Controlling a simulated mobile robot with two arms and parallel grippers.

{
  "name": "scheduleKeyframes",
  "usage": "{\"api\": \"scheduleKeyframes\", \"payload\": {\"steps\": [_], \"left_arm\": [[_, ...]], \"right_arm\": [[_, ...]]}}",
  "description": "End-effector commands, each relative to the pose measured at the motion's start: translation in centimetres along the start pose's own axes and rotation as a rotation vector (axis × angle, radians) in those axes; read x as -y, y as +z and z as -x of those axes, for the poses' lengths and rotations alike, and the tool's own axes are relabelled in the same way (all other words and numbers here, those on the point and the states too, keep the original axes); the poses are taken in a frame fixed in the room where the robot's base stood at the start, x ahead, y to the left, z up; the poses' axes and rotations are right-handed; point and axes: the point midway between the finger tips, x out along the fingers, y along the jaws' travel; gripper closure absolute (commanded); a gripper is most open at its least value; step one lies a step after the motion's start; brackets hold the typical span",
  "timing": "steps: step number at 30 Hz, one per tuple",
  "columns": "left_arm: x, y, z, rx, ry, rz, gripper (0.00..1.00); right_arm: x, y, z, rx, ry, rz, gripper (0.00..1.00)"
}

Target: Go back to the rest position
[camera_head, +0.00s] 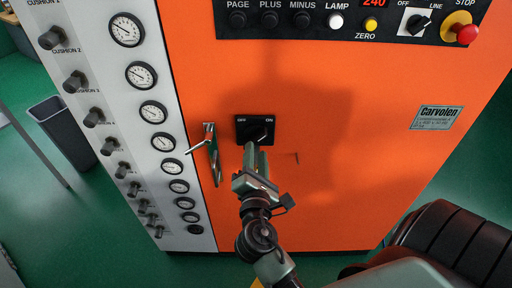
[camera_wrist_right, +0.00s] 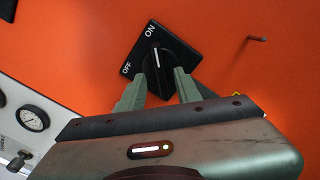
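A black rotary switch (camera_head: 255,122) marked OFF and ON sits on the orange front of the machine (camera_head: 340,160). In the right wrist view, the white line on its knob (camera_wrist_right: 157,57) points toward ON. My right gripper (camera_head: 250,147) is just below the switch in the head view. In the right wrist view its two green-grey fingers (camera_wrist_right: 160,82) are apart, with the lower part of the knob near or between their tips. I cannot tell whether they touch it. My left gripper is not in view.
A metal handle (camera_head: 212,155) sticks out left of the switch. A small hook (camera_head: 296,157) is to its right. Gauges (camera_head: 141,75) and knobs line the white panel at left. A control panel (camera_head: 340,15) is above. A grey bin (camera_head: 64,133) stands on the green floor.

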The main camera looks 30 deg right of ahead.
Motion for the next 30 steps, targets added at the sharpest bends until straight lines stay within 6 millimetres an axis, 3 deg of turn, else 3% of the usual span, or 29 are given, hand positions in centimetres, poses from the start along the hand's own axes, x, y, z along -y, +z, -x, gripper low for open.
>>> {"api": "scheduleKeyframes", "payload": {"steps": [6, 23, 26, 29, 30], "left_arm": [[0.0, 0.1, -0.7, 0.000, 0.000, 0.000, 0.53], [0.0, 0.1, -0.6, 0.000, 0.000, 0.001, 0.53], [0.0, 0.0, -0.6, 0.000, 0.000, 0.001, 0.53], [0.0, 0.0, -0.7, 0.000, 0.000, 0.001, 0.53], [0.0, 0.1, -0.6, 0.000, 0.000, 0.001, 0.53]], "right_arm": [[0.1, 0.0, 1.9, 0.000, -0.001, -0.001, 0.66], [0.1, -0.2, 1.9, -0.005, -0.001, -0.002, 0.66], [1.0, -2.2, 1.9, -0.051, -0.011, -0.024, 0.66], [3.2, -6.7, 2.1, -0.156, -0.045, -0.084, 0.66], [4.5, -9.1, 2.4, -0.211, -0.068, -0.119, 0.66]]}}
